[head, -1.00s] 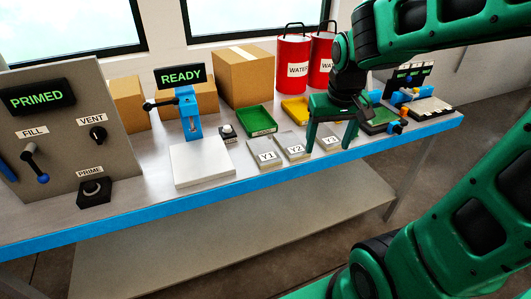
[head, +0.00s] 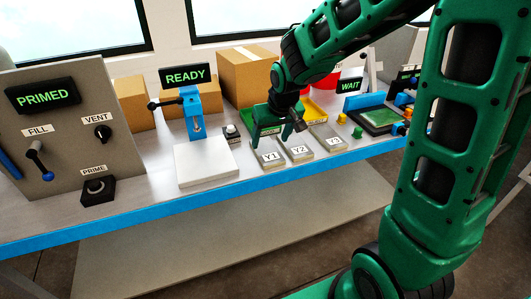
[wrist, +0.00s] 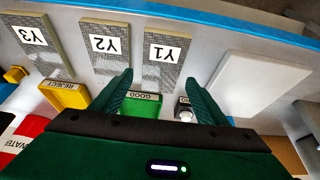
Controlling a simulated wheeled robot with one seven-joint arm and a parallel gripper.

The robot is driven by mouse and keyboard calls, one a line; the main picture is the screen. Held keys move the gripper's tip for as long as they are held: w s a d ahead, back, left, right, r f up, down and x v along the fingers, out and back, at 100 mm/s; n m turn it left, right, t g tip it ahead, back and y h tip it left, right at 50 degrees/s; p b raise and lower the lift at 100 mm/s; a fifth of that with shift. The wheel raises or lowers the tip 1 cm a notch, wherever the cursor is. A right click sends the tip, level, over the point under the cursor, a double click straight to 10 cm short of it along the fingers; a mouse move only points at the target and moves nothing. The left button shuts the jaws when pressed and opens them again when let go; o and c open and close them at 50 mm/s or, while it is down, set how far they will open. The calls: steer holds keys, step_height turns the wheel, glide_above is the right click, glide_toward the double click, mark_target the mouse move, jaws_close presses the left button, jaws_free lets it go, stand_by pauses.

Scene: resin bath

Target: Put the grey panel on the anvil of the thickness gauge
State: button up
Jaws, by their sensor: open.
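Three flat grey panels lie in a row on the bench, labelled Y1 (head: 268,163), Y2 (head: 298,156) and Y3 (head: 330,145). In the wrist view, panel Y1 (wrist: 170,75) lies just beyond and between my fingertips. Y2 (wrist: 104,70) and Y3 (wrist: 45,62) lie to its left. My gripper (head: 279,137) is open and empty above the bench by Y1; both fingers also show in the wrist view (wrist: 161,77). The blue lever device (head: 190,113) beside the READY display appears to be the thickness gauge.
A white slab (head: 205,175) lies in front of the blue device. A green GOOD tray (wrist: 142,107) and a yellow REJECT tray (wrist: 68,96) sit behind the panels. A small round-topped block (head: 231,132) stands left of Y1. Boxes (head: 246,70) stand behind.

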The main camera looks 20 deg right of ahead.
mark_target(267, 150)
steer(key=x, duration=0.5)
steer(key=shift+s+a, duration=0.15)
steer(key=shift+s, duration=0.05)
steer(key=c, duration=1)
